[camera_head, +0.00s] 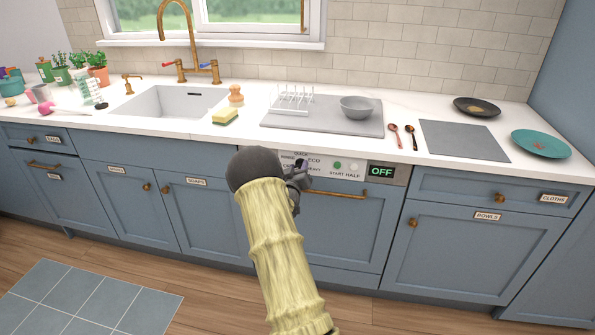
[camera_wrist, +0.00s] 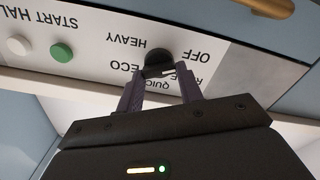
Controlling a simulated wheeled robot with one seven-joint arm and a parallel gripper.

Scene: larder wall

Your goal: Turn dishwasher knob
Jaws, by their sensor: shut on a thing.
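The dishwasher's control panel (camera_head: 345,168) is a pale strip under the counter, with a lit display (camera_head: 382,171) reading OFF. In the wrist view the black round knob (camera_wrist: 158,57) sits on the panel, which appears upside down. The labels OFF, HEAVY, ECO and QUICK are around it, with another label partly hidden. My gripper (camera_wrist: 162,73) is shut on the knob, one dark finger on each side. In the head view my gripper (camera_head: 299,172) is at the panel's left part, and my arm hides the knob. The knob's pointing direction is hard to tell.
A green button (camera_wrist: 62,52) and a white button (camera_wrist: 18,45) are beside the knob. The dishwasher's brass handle (camera_head: 337,194) runs just below the panel. The counter above holds a grey drying mat (camera_head: 350,128) with a bowl (camera_head: 357,107).

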